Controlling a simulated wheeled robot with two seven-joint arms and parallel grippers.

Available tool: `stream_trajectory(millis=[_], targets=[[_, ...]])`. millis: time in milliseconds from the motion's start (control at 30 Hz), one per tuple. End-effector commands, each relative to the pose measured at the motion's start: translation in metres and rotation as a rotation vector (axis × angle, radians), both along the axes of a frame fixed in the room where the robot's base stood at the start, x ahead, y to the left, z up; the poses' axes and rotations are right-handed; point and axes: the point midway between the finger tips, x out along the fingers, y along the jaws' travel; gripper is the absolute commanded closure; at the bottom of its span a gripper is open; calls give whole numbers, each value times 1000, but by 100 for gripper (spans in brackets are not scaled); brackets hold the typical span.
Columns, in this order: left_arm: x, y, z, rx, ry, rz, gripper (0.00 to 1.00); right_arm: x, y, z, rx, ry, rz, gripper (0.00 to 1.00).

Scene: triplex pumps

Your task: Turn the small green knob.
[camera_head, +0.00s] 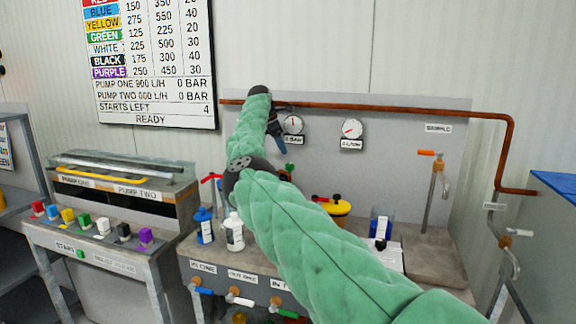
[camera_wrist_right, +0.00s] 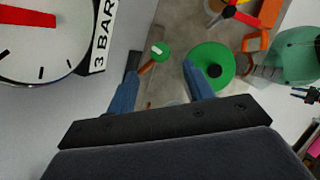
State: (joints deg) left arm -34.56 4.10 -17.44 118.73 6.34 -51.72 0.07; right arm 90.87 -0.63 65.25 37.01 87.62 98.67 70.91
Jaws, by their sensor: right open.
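In the right wrist view, a small green knob (camera_wrist_right: 160,51) with a white mark sits at the end of a short orange-brown stem. It lies just beyond and between the tips of my right gripper (camera_wrist_right: 161,70), apart from both blue fingers. The fingers are spread with nothing between them. In the head view my right gripper (camera_head: 279,141) is up by the grey back panel, just below the left gauge.
A larger green disc (camera_wrist_right: 210,69) with a black centre is close to the right finger. A gauge (camera_wrist_right: 42,38) is at the left of the wrist view. A copper pipe (camera_head: 400,110) crosses the panel. Bottles (camera_head: 234,232) and a yellow item (camera_head: 336,207) stand on the bench below.

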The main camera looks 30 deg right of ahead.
Motion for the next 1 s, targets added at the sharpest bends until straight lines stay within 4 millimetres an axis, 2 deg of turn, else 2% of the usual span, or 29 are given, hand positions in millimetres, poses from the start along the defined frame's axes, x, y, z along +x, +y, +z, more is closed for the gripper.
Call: stream_trajectory(millis=[167,600,900,1000], targets=[[0,0,6,2,4,-2,64,-2,-5,-13,1,2,0,48],[0,2,34,6,27,-11,64,-9,-26,-66,1,0,2,48],[-2,2,36,6,31,-12,64,-10,-27,-70,2,0,3,48],[-2,2,35,6,31,-13,64,-10,-27,-70,2,0,3,66]])
